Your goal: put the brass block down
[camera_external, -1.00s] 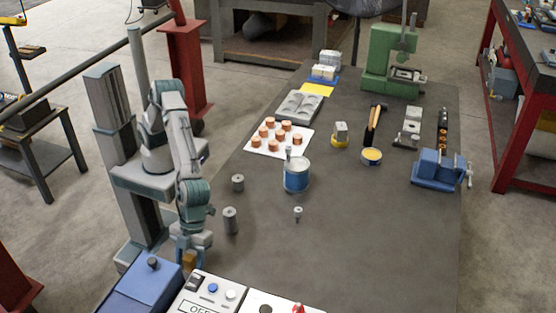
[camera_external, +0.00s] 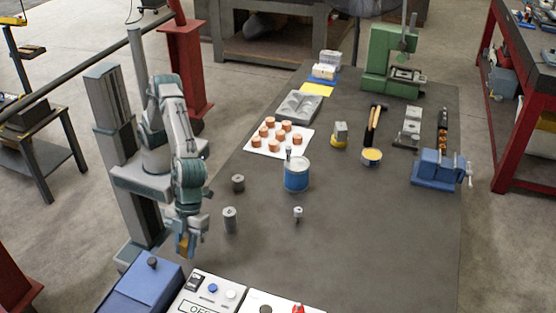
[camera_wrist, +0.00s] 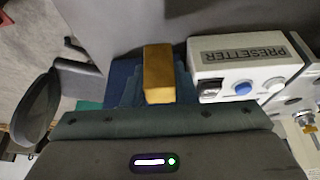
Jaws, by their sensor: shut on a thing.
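The brass block (camera_external: 181,242) is a small yellow-brown block held at the end of my arm, near the left edge of the table in the external view. My gripper (camera_external: 187,245) is shut on it, and the fingers point down. In the wrist view the brass block (camera_wrist: 159,72) sits between the two blue-green fingers of my gripper (camera_wrist: 157,80). It looks raised off the table, but its height is hard to tell.
A white presetter box (camera_external: 205,293) and a blue box (camera_external: 138,286) stand close in front. Grey cylinders (camera_external: 230,220) stand just right of my gripper. A blue can (camera_external: 297,176) and a tray of copper pieces (camera_external: 262,149) lie beyond. The right front table (camera_external: 380,240) is clear.

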